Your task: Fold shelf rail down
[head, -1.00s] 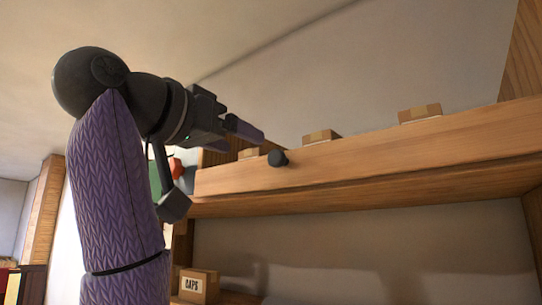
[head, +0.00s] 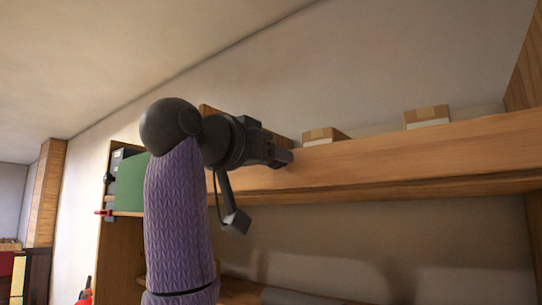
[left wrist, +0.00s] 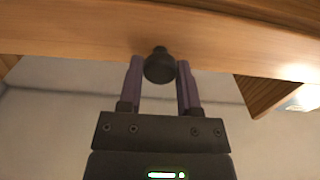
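The shelf rail (head: 420,153) is a long wooden board along the front edge of the upper shelf, and it stands upright. A round black knob (left wrist: 159,66) sticks out from the rail (left wrist: 230,45) in the left wrist view. My left gripper (head: 286,157) is up at the rail's left part. In the left wrist view its two purple fingers (left wrist: 159,72) are open on either side of the knob, with a small gap showing at the left finger. The knob is hidden behind my gripper in the head view. My right gripper is not in view.
Cardboard boxes (head: 325,136) (head: 427,117) stand on the shelf behind the rail. A green binder (head: 130,182) stands on a shelf at the left. A wooden side panel (head: 524,65) closes the right end. The room in front of the rail is clear.

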